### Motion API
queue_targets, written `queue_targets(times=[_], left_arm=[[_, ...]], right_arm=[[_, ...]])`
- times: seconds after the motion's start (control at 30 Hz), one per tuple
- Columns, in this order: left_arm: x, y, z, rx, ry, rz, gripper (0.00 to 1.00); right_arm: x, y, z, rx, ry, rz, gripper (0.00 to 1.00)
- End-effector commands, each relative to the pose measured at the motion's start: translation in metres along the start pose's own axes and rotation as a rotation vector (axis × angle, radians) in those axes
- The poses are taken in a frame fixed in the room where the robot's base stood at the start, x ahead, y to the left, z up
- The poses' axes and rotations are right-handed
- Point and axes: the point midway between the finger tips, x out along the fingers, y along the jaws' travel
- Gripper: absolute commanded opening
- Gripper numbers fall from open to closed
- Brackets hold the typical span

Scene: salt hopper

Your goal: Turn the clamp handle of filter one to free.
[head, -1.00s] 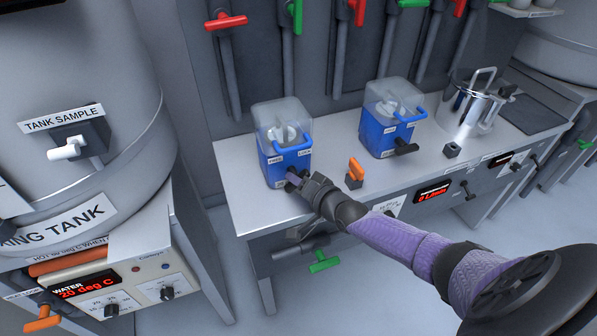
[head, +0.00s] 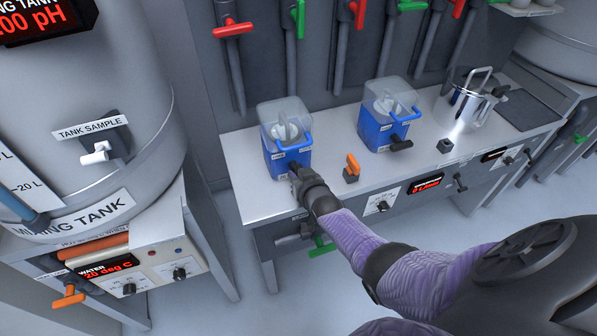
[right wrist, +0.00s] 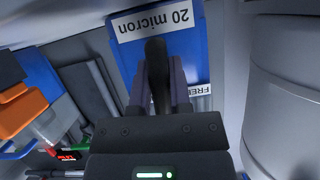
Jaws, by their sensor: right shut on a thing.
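The left filter (head: 287,160) is a blue box with a clear top and a blue loop handle (head: 296,145), on the grey bench. My right gripper (head: 294,170) is at its front face, low down. In the right wrist view, the fingers of my right gripper (right wrist: 158,92) are shut on a black clamp handle (right wrist: 156,62). Beside it the blue face carries a "20 micron" label (right wrist: 155,22) and a "FREE" label (right wrist: 200,90). In the head view the gripper hides this handle. My left gripper is not in view.
A second blue filter (head: 375,134) with a black handle (head: 400,143) stands to the right. Between them is an orange-handled valve (head: 353,165). A steel pot (head: 466,108) stands further right. The mixing tank (head: 100,205) is at left. A green valve handle (head: 320,246) hangs below the bench.

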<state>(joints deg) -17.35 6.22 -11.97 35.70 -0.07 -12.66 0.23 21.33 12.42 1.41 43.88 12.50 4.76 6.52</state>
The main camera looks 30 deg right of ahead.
Motion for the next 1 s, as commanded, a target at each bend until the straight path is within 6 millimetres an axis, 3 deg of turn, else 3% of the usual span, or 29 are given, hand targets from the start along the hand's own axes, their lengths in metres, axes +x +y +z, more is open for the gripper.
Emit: queue_targets(times=[0.73, 0.77, 0.8, 0.9, 1.0], left_arm=[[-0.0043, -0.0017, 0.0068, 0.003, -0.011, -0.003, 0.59], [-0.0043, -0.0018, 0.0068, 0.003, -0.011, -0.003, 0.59], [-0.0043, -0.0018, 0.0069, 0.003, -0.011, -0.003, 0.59], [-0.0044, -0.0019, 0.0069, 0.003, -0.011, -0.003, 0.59], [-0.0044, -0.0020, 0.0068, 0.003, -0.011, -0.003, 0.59]], right_arm=[[0.0000, 0.0000, 0.0005, -0.077, 0.000, 0.032, 0.00], [0.0000, 0.0000, 0.0005, -0.077, 0.000, 0.032, 0.26], [0.0000, 0.0000, 0.0005, -0.077, 0.000, 0.032, 0.34], [0.0001, 0.0000, 0.0003, -0.076, 0.000, 0.032, 0.55], [0.0001, 0.0001, 0.0001, -0.076, 0.001, 0.032, 0.59]])
